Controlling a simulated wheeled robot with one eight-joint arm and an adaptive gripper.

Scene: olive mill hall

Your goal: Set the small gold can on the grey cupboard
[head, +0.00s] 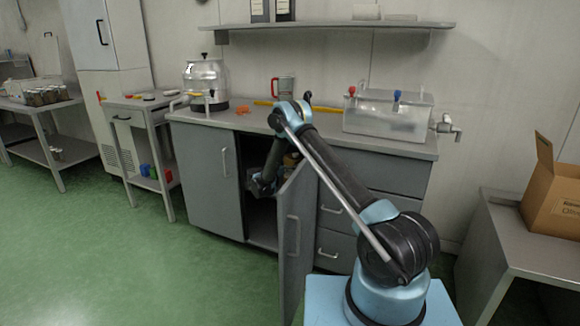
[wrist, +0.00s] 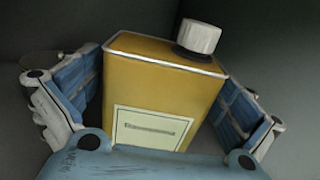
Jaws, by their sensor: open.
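The small gold can (wrist: 160,85) has a white screw cap and a pale label, and fills the middle of the wrist view. My gripper (wrist: 158,100) is open, with one blue pad on each side of the can. I cannot tell whether either pad touches it. In the head view my gripper (head: 264,183) reaches through the cupboard's open doorway. The can's base is hidden.
The open cupboard door (head: 296,240) stands out beside my arm. On the cupboard top are a steel urn (head: 206,80), a red-handled mug (head: 284,87), an orange item (head: 242,110) and a clear tank (head: 385,115). A bare strip shows along its front.

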